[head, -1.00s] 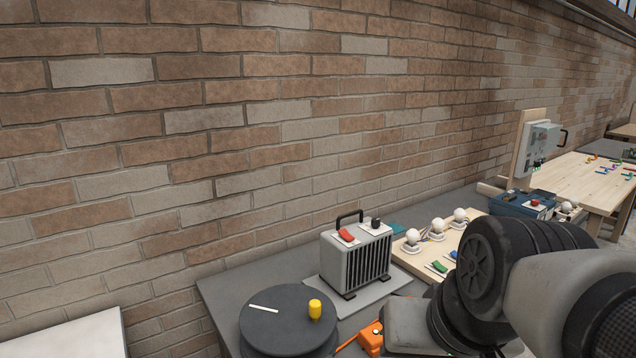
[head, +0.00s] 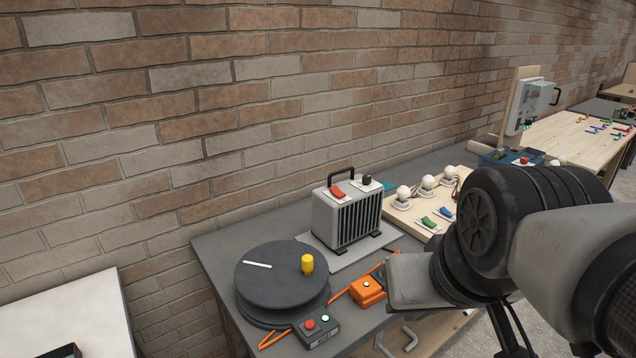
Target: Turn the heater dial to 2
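The heater (head: 338,222) is a grey box with a dark front grille and a black carry handle, standing on a light grey mat on the dark table. On its top are a red rocker switch (head: 337,192) and a small black dial (head: 366,179). The dial's marks are too small to read. My arm covers the right side of the view, with its grey end segment near the table's front edge, to the right of the orange box. The fingers of my gripper cannot be made out, and nothing of mine touches the heater.
A black turntable (head: 262,283) with a yellow peg (head: 307,265) stands left of the heater. In front are an orange box (head: 367,290) with a cable and a button box (head: 316,326). A wooden board (head: 400,213) with white bulbs and switches lies right. The brick wall runs behind.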

